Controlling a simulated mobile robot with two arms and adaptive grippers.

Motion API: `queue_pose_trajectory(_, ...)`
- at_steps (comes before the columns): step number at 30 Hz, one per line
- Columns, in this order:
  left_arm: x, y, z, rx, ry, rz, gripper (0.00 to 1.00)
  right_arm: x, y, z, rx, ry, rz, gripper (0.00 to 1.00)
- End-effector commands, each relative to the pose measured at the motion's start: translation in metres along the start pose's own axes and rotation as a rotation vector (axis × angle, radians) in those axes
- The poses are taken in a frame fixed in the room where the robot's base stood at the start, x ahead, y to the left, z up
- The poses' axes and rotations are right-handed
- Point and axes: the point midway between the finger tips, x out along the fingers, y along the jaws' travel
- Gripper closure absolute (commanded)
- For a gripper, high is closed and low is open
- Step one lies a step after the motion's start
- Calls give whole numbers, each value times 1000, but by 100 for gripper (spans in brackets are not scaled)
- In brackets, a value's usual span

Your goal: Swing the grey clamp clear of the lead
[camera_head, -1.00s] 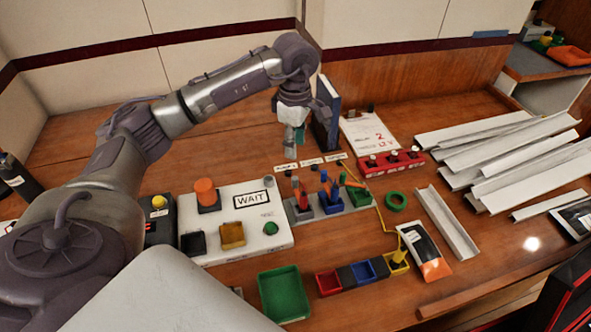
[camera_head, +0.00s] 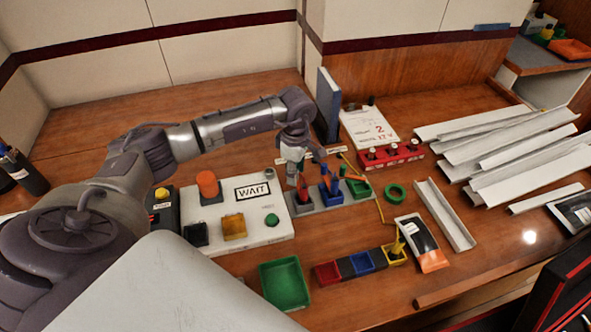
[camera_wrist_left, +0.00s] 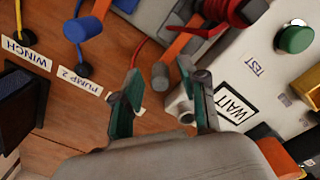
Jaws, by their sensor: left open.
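My left gripper (camera_head: 292,174) is open above the left end of the grey terminal strip (camera_head: 328,206). In the left wrist view its two green-padded fingers (camera_wrist_left: 160,108) stand apart, with bare wood between them. A grey round-ended piece on an orange bar (camera_wrist_left: 160,74), which looks like the grey clamp, lies just beyond the fingertips, near the gap; contact does not show. A blue lead (camera_wrist_left: 82,28) ends at a black plug farther left. In the head view my gripper partly hides the clamp.
The white WAIT box (camera_head: 262,216) with buttons stands left of the strip. Blue (camera_head: 330,188) and green (camera_head: 359,188) holders stand on the strip to the right. A green tray (camera_head: 285,285) lies in front. Metal channels (camera_head: 520,150) lie at the right.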

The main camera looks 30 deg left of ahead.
Motion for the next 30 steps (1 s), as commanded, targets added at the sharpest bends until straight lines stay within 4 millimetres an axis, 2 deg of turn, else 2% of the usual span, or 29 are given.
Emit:
queue_pose_trajectory(2,0,0,0,0,0,0,60,0,0,2,0,-3,0,100)
queue_pose_trajectory(9,0,0,0,0,0,0,100,0,0,4,-1,-7,0,100)
queue_pose_trajectory(20,-1,0,-1,-27,0,1,100,0,4,5,-3,-9,5,100)
queue_pose_trajectory(30,-1,-6,-7,-227,1,2,100,3,5,6,-3,-8,5,100)
